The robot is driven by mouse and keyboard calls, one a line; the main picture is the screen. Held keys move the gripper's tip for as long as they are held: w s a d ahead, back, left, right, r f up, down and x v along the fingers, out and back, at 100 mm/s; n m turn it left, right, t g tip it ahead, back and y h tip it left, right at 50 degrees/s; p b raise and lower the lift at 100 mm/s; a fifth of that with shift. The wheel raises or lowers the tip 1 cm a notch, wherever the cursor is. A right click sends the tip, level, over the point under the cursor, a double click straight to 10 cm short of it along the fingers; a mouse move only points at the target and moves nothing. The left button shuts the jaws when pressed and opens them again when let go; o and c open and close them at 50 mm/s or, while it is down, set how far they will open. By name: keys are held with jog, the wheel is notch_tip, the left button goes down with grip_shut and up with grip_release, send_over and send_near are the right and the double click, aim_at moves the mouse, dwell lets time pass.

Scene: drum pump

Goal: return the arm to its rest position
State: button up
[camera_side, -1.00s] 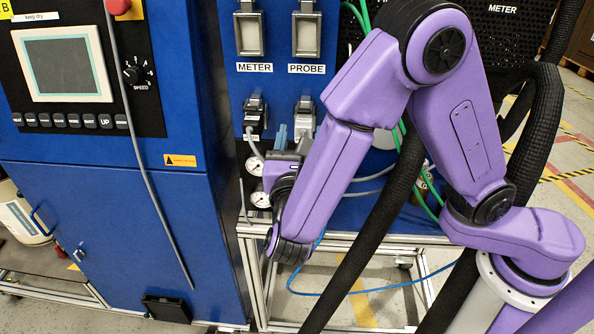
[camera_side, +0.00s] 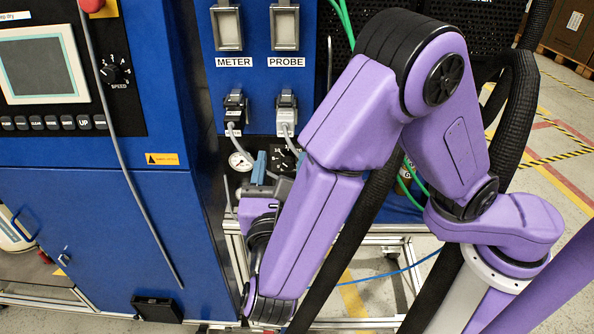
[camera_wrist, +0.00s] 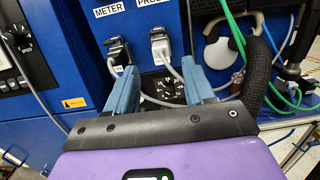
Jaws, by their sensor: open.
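My gripper (camera_side: 270,165) is open and empty, in front of the blue panel and below the plugs. In the wrist view its two blue fingers (camera_wrist: 160,75) stand apart with nothing between them. The METER plug (camera_side: 236,106) and the PROBE plug (camera_side: 286,112) sit in the panel with grey cables hanging from them. They also show in the wrist view, METER (camera_wrist: 118,52) on the left and PROBE (camera_wrist: 160,44) on the right, beyond the fingertips. My purple arm is bent, its forearm sloping down to the left.
A dark dial (camera_wrist: 167,88) shows between the fingers, and a white gauge (camera_side: 240,161) is left of my gripper. A blue cabinet (camera_side: 90,230) with a screen (camera_side: 38,65) stands left. Thick black hoses (camera_side: 345,245) pass behind my arm. Open floor (camera_side: 560,140) is at right.

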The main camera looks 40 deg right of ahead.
jog(key=s+d+f+m+g+y, duration=0.1)
jog(key=d+f+m+g+y, duration=0.2)
jog(key=d, duration=0.5)
jog(key=s+d+f+m+g+y, duration=0.1)
jog(key=s+d+m+g, duration=0.1)
jog(key=d+m+g, duration=0.35)
jog(key=s+d+f+m+g+y, duration=0.1)
jog(key=s+d+m+g+y, duration=0.3)
jog(key=s+y, duration=0.6)
jog(key=shift+s+d+m, duration=0.85)
jog(key=shift+s+d, duration=0.25)
jog(key=shift+d, duration=0.15)
jog(key=shift+f+g, duration=0.1)
jog(key=shift+g, duration=0.15)
